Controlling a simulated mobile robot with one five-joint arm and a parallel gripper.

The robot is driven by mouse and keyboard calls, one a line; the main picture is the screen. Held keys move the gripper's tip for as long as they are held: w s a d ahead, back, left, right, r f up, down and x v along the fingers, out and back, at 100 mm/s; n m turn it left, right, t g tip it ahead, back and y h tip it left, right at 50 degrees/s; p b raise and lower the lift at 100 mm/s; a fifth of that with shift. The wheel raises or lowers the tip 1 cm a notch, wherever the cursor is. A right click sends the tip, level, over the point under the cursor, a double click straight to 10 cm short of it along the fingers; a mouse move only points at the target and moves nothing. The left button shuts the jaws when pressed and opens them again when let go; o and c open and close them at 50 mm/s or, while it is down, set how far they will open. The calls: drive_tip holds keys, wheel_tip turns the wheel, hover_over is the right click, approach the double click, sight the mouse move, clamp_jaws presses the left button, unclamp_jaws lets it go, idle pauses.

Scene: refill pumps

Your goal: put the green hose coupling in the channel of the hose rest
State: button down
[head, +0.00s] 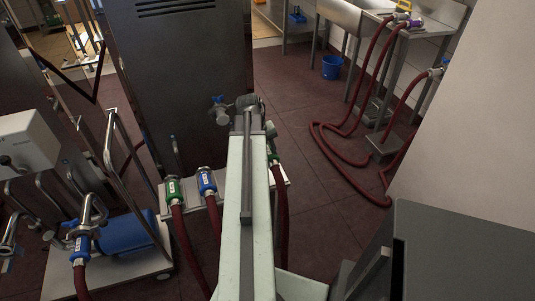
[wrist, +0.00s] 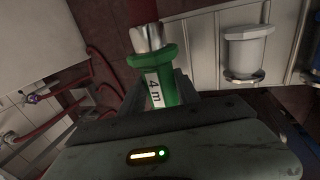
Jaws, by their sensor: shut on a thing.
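My gripper (wrist: 162,92) is shut on a green hose coupling (wrist: 168,72) with a white "4 m" label. Its metal collar and dark red hose show above it in the wrist view. In the head view a green coupling (head: 273,157) shows just right of my arm, with a red hose hanging below it; it appears to be the held one. My arm hides much of it and my fingertips. The steel hose rest (head: 226,191) is low behind my arm. Whether the held coupling touches the rest cannot be told.
Another green coupling (head: 173,190) and a blue coupling (head: 207,181) sit at the rest's left part. A trolley with a blue pump (head: 125,232) stands left. A tall steel cabinet (head: 185,80) stands behind. Red hoses (head: 335,140) lie on the floor at right. A grey box (head: 460,245) is at front right.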

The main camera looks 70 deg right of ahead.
drive_tip(key=shift+f+b, duration=2.85)
drive_tip(key=shift+f, duration=0.4)
drive_tip(key=shift+f, duration=0.15)
drive_tip(key=c, duration=0.8)
unclamp_jaws()
drive_tip(key=shift+a, duration=0.1)
drive_tip(key=p+v, duration=0.7)
drive_tip(key=shift+r, duration=0.4)
drive_tip(key=shift+w, duration=0.1)
